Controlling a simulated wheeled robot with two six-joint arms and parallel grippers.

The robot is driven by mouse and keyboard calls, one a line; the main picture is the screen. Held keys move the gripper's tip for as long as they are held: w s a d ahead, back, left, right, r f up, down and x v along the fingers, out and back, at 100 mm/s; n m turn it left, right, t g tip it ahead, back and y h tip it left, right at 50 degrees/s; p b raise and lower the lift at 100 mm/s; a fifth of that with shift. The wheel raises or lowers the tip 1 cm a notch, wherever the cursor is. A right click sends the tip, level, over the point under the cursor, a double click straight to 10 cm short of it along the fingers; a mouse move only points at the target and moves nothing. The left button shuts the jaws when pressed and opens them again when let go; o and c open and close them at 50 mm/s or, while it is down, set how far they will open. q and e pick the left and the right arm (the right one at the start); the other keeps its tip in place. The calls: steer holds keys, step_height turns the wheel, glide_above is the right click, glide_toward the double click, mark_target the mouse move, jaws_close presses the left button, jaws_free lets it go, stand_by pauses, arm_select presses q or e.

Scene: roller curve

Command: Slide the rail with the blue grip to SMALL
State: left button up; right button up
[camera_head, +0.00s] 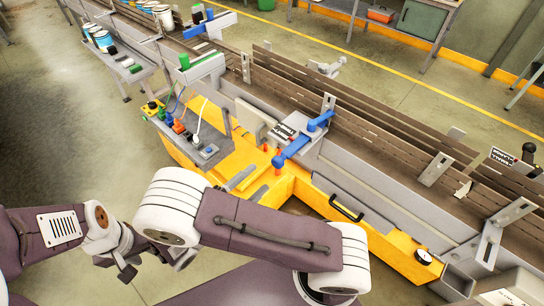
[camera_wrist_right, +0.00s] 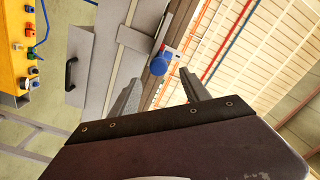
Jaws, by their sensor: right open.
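The blue grip (camera_head: 293,146) is a blue bar with round ends on a grey plate at the conveyor's near side, in the middle of the head view. White labels (camera_head: 285,131) lie beside it; their text is too small to read surely. In the right wrist view a blue round end (camera_wrist_right: 160,63) shows ahead, between the lines of my right fingers. My right gripper (camera_wrist_right: 160,96) is open and empty, apart from the grip. In the head view its grey fingers (camera_head: 249,185) point toward the grip from the lower left. My left arm is at lower left; its fingers are not clear.
The conveyor (camera_head: 385,140) with brown slats runs diagonally across. A yellow frame (camera_head: 385,245) with a black handle (camera_head: 347,208) and a gauge (camera_head: 424,256) lies in front. A control box (camera_head: 205,150) with coloured knobs stands left of the grip.

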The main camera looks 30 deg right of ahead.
mark_target(275, 165)
steer(key=d, duration=0.1)
steer(key=d+b, duration=0.1)
steer(key=d, duration=0.1)
steer(key=shift+w+d+f, duration=0.25)
steer(key=shift+f, duration=0.05)
steer(key=b+x, duration=0.1)
steer(key=x, duration=0.1)
steer(key=w+b+x, duration=0.1)
steer(key=b+x, duration=0.1)
steer(key=x, duration=0.1)
steer(key=shift+s+d+r, duration=0.15)
steer(key=shift+d+r, duration=0.1)
steer(key=shift+d, duration=0.15)
steer(key=shift+a, duration=0.15)
steer(key=c, duration=0.6)
jaws_close()
